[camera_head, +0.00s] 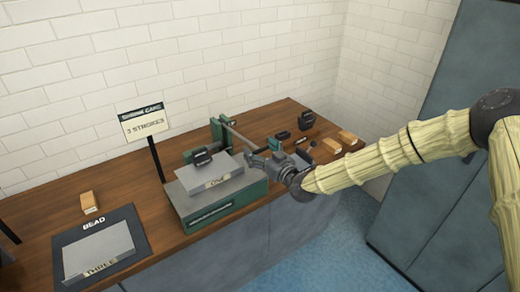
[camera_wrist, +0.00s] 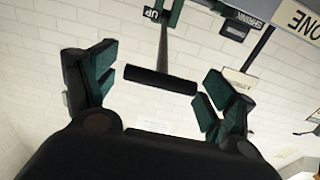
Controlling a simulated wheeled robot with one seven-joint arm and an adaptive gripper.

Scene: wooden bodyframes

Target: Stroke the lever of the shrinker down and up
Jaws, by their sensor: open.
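The shrinker (camera_head: 225,203) is a green machine on the wooden bench, with a grey metal piece (camera_head: 212,178) marked ONE on top. Its grey lever (camera_head: 238,134) slopes from a green post at the back down to the right, toward my gripper (camera_head: 262,158). In the wrist view, the lever's black crossbar handle (camera_wrist: 160,80) lies between the spread fingers of my gripper (camera_wrist: 158,88). The fingers are open, with visible gaps on both sides of the handle. An UP label (camera_wrist: 152,14) shows near the lever's far end. My gripper hides the handle in the head view.
A sign reading 3 STROKES (camera_head: 143,122) stands behind the shrinker at left. A dark BEAD mat (camera_head: 128,219) holds a grey piece marked THREE. Wooden blocks (camera_head: 347,138) and small dark items lie at the bench's right end. A blue-grey cabinet (camera_head: 440,215) stands at right.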

